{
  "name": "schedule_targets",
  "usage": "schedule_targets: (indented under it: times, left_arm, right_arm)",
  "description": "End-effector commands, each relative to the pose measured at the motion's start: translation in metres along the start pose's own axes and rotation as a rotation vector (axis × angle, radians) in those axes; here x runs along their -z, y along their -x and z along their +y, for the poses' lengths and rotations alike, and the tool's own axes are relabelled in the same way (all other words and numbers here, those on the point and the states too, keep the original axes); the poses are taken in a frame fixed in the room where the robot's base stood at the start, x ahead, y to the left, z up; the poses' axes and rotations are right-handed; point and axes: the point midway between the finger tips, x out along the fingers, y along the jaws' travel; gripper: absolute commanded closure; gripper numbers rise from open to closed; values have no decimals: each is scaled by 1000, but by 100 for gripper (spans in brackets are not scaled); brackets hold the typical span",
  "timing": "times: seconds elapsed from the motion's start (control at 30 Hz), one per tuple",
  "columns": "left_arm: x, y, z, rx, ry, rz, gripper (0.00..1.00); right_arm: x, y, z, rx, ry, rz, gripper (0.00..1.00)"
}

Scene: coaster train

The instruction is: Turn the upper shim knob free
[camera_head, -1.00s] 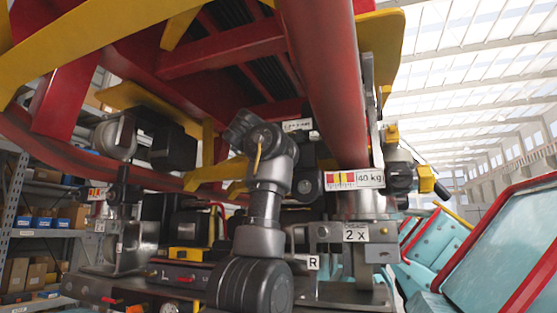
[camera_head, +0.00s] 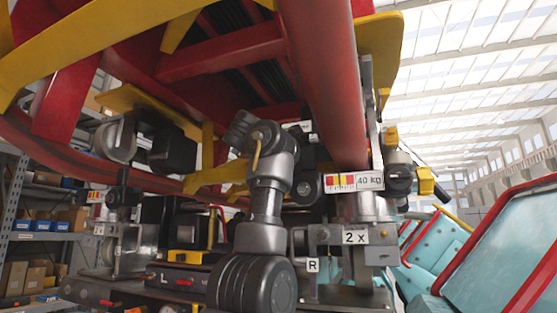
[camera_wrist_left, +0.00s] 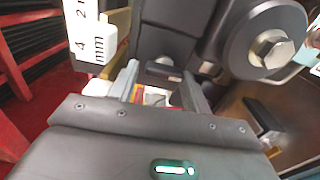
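My left arm rises through the middle of the head view, its wrist among the parts under the red track. Its gripper is hidden there. In the left wrist view my left gripper (camera_wrist_left: 162,84) has its two fingers apart. A small dark part with a grey edge (camera_wrist_left: 164,71) shows between and just beyond the fingertips; it may be the upper shim knob, but I cannot tell for sure. I see no clear contact. A white label marked in mm (camera_wrist_left: 92,32) is at upper left. A round grey disc with a hex bolt (camera_wrist_left: 270,48) is at right. My right gripper is not in view.
The red track tube (camera_head: 325,85) and yellow beams hang overhead. Teal panels (camera_head: 510,250) stand at far right, shelves (camera_head: 45,237) at left.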

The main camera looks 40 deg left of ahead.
Motion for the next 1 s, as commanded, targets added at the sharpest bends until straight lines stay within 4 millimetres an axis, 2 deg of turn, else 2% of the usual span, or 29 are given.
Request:
schedule_targets:
  times: [0.23, 0.37, 0.47, 0.7, 0.9, 1.0]
  left_arm:
    - [0, 0, -2, 4, 1, 0, 51]
    - [0, 7, -4, 3, 1, -1, 51]
    - [0, 22, -7, 2, 0, 0, 51]
    - [-1, 70, -8, 2, -1, -1, 51]
    - [-2, 97, -4, 3, 0, -2, 51]
    - [-2, 102, -3, 4, -1, -1, 51]
  right_arm:
    - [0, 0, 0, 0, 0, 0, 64]
    - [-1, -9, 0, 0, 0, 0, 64]
    - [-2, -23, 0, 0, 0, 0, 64]
    - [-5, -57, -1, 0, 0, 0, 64]
    - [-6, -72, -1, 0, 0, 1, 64]
    - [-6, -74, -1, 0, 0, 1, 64]
